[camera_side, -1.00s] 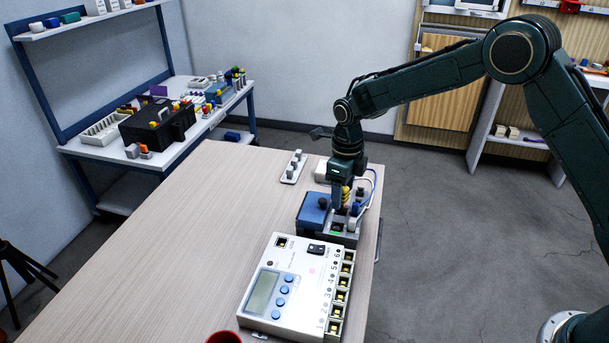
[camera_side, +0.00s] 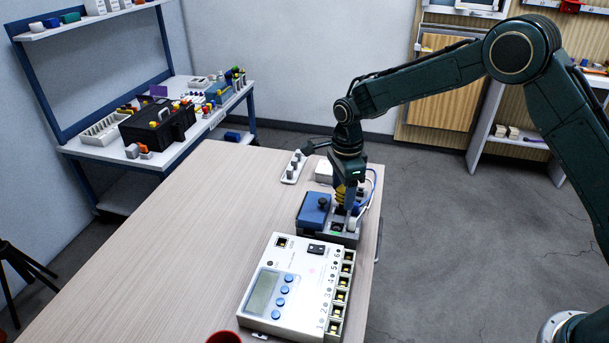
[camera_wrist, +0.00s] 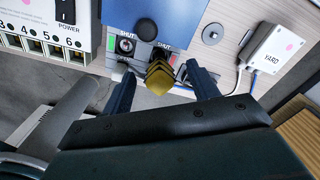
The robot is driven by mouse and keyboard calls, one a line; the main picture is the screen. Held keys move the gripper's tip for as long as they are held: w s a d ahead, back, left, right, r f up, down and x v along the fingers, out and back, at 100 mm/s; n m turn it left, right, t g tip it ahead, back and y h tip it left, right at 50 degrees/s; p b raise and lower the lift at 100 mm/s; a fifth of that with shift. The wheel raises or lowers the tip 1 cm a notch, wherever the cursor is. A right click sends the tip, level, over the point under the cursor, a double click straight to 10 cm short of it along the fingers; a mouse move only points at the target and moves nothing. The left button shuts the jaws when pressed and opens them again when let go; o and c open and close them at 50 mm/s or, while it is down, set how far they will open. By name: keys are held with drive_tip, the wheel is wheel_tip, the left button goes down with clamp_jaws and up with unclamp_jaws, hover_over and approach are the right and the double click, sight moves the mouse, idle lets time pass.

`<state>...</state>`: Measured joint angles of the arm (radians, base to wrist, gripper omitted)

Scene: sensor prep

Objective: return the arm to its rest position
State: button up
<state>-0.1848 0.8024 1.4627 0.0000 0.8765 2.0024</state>
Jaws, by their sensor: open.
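My gripper (camera_side: 349,196) is low over the blue and grey box unit (camera_side: 314,208) at the table's right edge. In the wrist view my gripper (camera_wrist: 160,71) is open, with one finger on each side of a yellow ribbed piece (camera_wrist: 159,77). Gaps show between the piece and both fingers. The yellow piece stands at one of the sockets marked SHUT; the other SHUT socket (camera_wrist: 125,45) shows beside it. Its lower end is hidden. In the side view the yellow piece (camera_side: 340,193) is partly covered by my gripper.
A white meter box (camera_side: 293,287) with a row of ports stands close in front. A white box marked YARD (camera_wrist: 272,50) with cables lies behind the unit. A strip with grey knobs (camera_side: 293,167) is near the far edge. The table's left side (camera_side: 190,240) is clear.

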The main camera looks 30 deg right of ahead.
drive_tip(key=n, duration=0.6)
drive_tip(key=shift+n, duration=0.4)
drive_tip(key=shift+c, duration=0.2)
clamp_jaws()
drive_tip(key=m, duration=1.3)
idle(0.3)
drive_tip(key=shift+r, duration=0.15)
drive_tip(key=shift+r, duration=1.1)
drive_tip(key=shift+r, duration=0.35)
